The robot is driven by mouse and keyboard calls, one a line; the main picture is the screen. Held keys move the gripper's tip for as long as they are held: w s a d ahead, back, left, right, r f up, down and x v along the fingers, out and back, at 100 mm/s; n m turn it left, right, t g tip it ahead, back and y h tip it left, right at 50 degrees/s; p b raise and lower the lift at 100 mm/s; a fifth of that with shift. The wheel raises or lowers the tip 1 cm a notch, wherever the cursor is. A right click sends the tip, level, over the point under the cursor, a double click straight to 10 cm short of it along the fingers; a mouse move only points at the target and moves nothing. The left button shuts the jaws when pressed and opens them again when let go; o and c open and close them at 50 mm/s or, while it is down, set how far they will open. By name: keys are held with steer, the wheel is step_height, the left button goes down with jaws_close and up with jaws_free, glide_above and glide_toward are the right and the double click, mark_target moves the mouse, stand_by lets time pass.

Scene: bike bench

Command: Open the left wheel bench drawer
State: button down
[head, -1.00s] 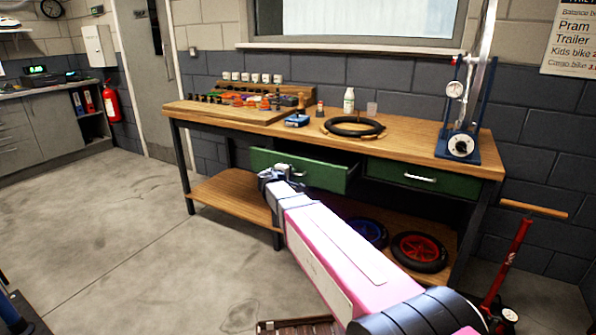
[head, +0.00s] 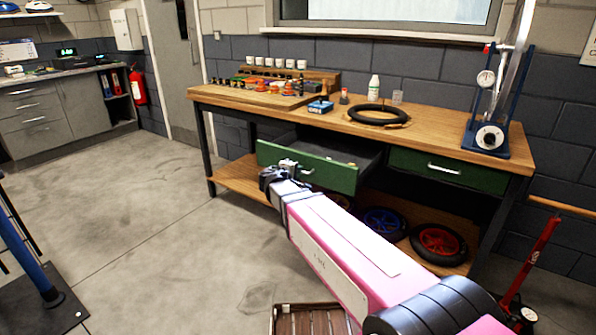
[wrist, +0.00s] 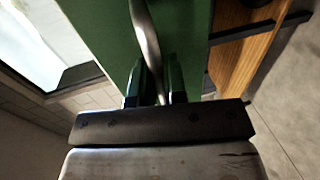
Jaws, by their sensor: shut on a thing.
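The left wheel bench drawer (head: 325,175) has a green front and stands pulled out from under the wooden bench top, with its grey inside showing. Its silver bar handle (wrist: 147,40) runs between my fingers in the wrist view. My gripper (head: 287,165) is shut on that handle at the drawer's front; the wrist view also shows its fingertips (wrist: 155,82) around the bar. Part of the handle is hidden by my gripper. The right drawer (head: 448,171) is closed, with its own silver handle.
The bench (head: 440,134) bears a tyre (head: 378,116), a white bottle, cups and a blue wheel stand (head: 489,138). Wheels (head: 438,243) lie on the lower shelf. A slatted crate (head: 305,320) is on the floor near me.

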steer(key=c, duration=1.2)
jaws_free()
steer(key=v, duration=1)
steer(key=shift+s+a, duration=0.2)
steer(key=shift+s, duration=0.1)
steer(key=s+d+f+m+g+y, duration=0.4)
steer(key=s+d+f+m+g, duration=0.1)
steer(key=d+f, duration=0.5)
steer(key=s+d+f+m+g+y, duration=0.5)
steer(key=s+d+f+g, duration=0.2)
steer(key=d+f, duration=0.3)
steer(key=shift+s+d+f+m+g, duration=0.3)
steer(key=shift+s+d+f+m, duration=0.1)
steer(key=shift+s+d, duration=0.15)
